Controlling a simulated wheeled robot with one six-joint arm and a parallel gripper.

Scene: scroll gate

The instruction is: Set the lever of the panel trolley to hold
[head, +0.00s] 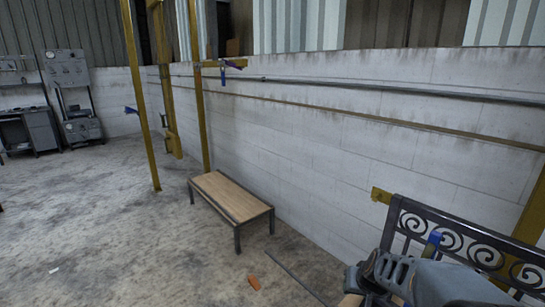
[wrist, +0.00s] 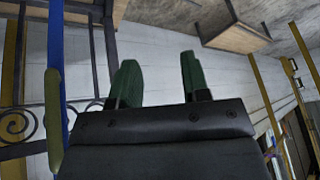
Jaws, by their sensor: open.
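The panel trolley (head: 74,95) appears to be the grey upright panel on a wheeled frame, far off at the left of the head view by the back wall. Its face has small fittings, but it is too small to tell the lever or its setting. My gripper (wrist: 158,62) shows in the wrist view with two green fingers spread apart and nothing between them. My arm is at the bottom right of the head view, far from the trolley and near the scroll gate (head: 462,234).
A low wooden bench (head: 232,196) stands by the white wall (head: 350,140). Yellow posts (head: 142,95) rise beyond it. An orange block (head: 254,283) and a thin rod (head: 296,277) lie on the floor. A grey cabinet (head: 42,130) stands left of the trolley. The left floor is open.

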